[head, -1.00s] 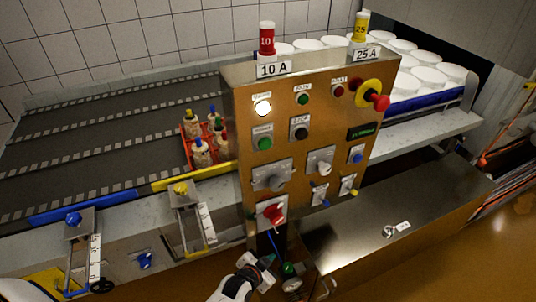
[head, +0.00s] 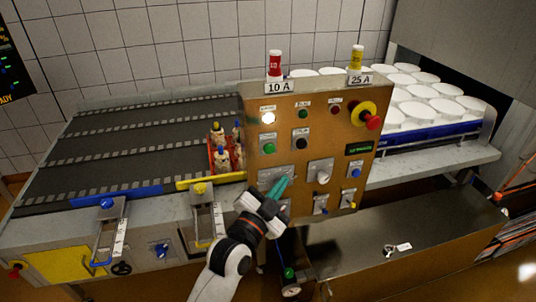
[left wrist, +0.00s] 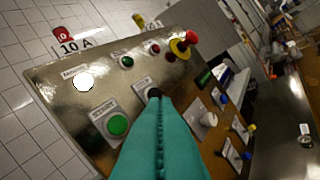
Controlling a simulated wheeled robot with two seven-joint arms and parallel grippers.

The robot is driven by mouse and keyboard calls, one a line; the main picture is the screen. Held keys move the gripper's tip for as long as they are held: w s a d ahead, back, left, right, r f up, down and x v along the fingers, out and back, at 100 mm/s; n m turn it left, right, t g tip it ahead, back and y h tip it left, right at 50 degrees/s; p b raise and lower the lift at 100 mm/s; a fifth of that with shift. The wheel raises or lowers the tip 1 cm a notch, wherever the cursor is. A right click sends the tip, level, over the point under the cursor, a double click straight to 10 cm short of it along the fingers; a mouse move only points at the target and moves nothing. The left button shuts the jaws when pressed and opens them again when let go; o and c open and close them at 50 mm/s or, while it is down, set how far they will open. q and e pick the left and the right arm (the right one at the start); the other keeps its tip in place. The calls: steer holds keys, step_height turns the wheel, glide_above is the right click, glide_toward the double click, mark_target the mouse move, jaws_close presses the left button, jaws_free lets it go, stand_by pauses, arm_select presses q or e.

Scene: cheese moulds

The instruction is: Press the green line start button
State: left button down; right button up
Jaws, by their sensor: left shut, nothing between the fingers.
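The orange-brown control panel (head: 330,135) carries a green button (head: 268,148) at its left, below a lit white lamp (head: 268,118). The same green button (left wrist: 118,124) shows large in the left wrist view, on a labelled plate. A black button (head: 301,143) is to its right; a smaller green one (head: 303,114) is above that. My left gripper (head: 283,183) is shut and empty, in front of the panel and below the green button. In the left wrist view its teal fingers (left wrist: 153,106) point at the panel, right of the green button, their tips overlapping the black button (left wrist: 155,92).
A red mushroom button (head: 374,122) on a yellow ring sticks out at the panel's right. A grey knob (head: 320,172) and switches sit below. A conveyor (head: 140,138) runs to the left, with a red crate (head: 214,158) of bottles beside the panel. White moulds (head: 425,77) stand behind right.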

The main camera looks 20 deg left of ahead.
mark_target(269, 148)
arm_select(q)
steer(key=w+a+b, duration=0.3)
steer(key=w+a, duration=0.2)
steer(key=w, duration=0.2)
steer(key=shift+w+r, duration=0.15)
steer(key=shift+r, duration=0.05)
stand_by(0.5)
steer(key=shift+a, duration=0.1)
stand_by(1.2)
steer(key=shift+w, duration=0.1)
stand_by(0.6)
steer(key=shift+w+a, duration=0.25)
